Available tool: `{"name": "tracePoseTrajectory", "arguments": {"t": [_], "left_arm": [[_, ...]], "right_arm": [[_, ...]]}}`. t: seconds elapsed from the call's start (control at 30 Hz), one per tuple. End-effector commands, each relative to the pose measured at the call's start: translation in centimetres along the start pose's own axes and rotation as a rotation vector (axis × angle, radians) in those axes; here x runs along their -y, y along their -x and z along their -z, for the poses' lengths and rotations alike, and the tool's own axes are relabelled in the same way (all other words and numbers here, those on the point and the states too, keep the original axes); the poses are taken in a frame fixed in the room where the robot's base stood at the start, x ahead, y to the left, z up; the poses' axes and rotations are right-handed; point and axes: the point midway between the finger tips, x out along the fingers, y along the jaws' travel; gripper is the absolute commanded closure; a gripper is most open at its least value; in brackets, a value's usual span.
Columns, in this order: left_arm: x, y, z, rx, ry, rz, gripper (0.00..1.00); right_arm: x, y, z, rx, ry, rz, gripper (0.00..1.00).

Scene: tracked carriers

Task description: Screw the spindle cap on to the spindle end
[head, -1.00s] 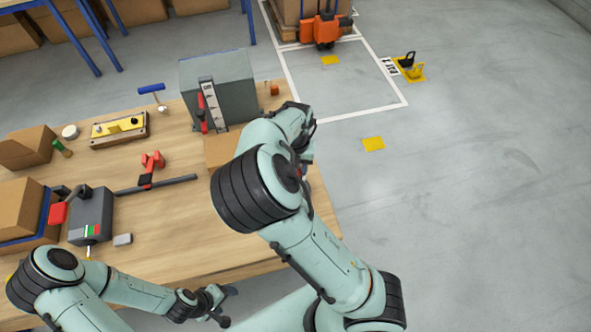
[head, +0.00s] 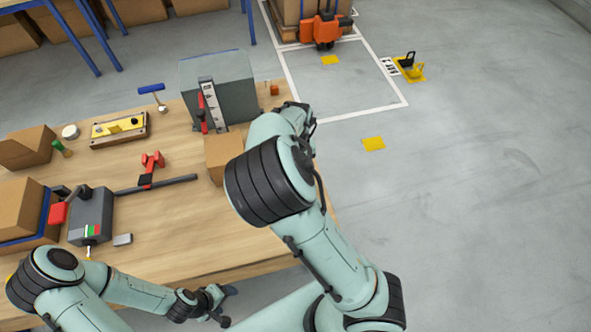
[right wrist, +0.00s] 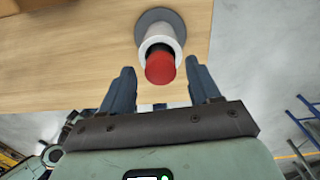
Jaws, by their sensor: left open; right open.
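In the right wrist view, a red cylindrical piece (right wrist: 160,69), which looks like the spindle cap, is at the near end of a white spindle (right wrist: 158,35). A dark band shows between them, and I cannot tell whether they are threaded together. The spindle rises from a round grey flange (right wrist: 178,19) on the wooden table. My right gripper (right wrist: 161,82) is open, with one finger on each side of the red piece and gaps showing; in the head view my arm hides it. My left gripper (head: 227,305) is open and empty off the table's front edge.
The wooden table (head: 160,225) holds a grey cabinet (head: 230,85), a small cardboard box (head: 223,155), a dark bar with a red clamp (head: 152,170), a grey machine (head: 92,215) and a yellow-topped block (head: 118,130). Open floor lies to the right.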

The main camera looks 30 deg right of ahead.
Motion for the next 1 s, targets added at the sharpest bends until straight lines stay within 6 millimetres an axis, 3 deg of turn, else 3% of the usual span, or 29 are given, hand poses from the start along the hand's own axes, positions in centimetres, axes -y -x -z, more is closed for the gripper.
{"name": "tracePoseTrajectory", "arguments": {"t": [0.13, 0.37, 0.7, 1.0], "left_arm": [[0.00, 0.00, 0.00, 0.000, 0.000, 0.000, 0.31], [0.00, 0.00, 0.00, 0.000, 0.000, 0.000, 0.31], [0.00, 0.00, 0.00, 0.000, 0.000, 0.000, 0.31], [0.11, -0.14, -0.18, 0.002, 0.001, 0.001, 0.31]], "right_arm": [[0.01, 0.01, 0.00, 0.001, 0.242, -0.002, 0.38], [0.01, 0.00, 0.02, 0.000, 0.414, -0.002, 0.38], [0.01, 0.00, 0.01, 0.001, 1.067, -0.002, 0.38], [0.07, -0.03, 0.02, 0.002, 1.376, -0.002, 0.38]]}}
